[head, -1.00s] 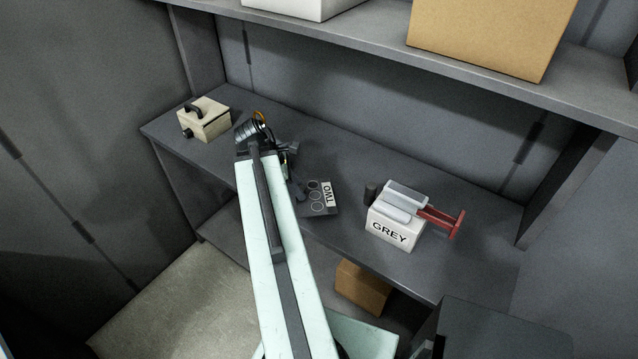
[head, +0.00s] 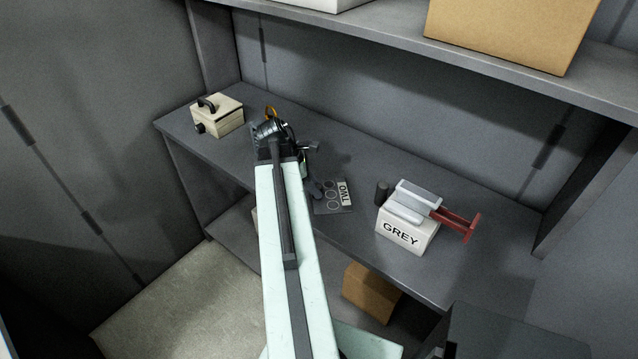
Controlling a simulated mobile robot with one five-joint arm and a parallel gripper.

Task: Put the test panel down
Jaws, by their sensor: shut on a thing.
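A flat dark panel (head: 334,208) with round outlines and a white label reading TWO is on or just above the grey bench, near its front edge. It looks like the test panel. My gripper (head: 313,186) is at the panel's left edge, at the end of my pale green arm, shut on it. The arm and wrist partly hide the fingers. I cannot tell whether the panel's underside touches the bench.
A white box marked GREY (head: 402,236), with grey blocks and a red-handled piece on top, stands to the right. A dark cylinder (head: 381,192) is beside it. A cream box (head: 217,119) stands at far left. A shelf (head: 490,78) overhangs behind.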

